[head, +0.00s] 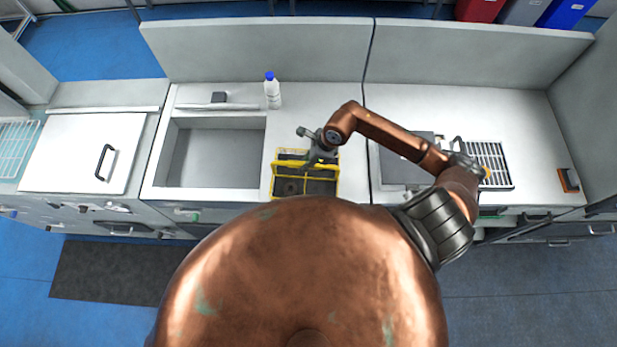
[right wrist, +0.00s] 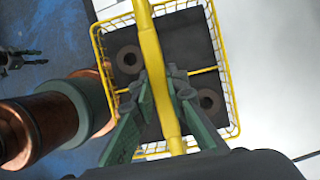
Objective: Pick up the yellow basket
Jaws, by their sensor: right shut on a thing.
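The yellow basket (head: 305,195) is a wire frame with a dark inside and an arched yellow handle. It is on the white counter near its front edge, just right of the sink. My right gripper (head: 319,160) reaches down to it from above and is shut on the handle. In the right wrist view the fingers (right wrist: 170,95) close around the yellow handle bar (right wrist: 152,60). Dark pieces with round holes show inside the basket (right wrist: 222,70). A small dark jaw-like part (right wrist: 25,60) at the left edge may be my left gripper; its state is unclear.
The sink (head: 215,155) lies left of the basket, with a blue-capped bottle (head: 272,95) behind it. A dark grey plate (head: 400,165) and a slotted grille (head: 493,165) lie to the right. Low walls (head: 255,50) stand behind the counter.

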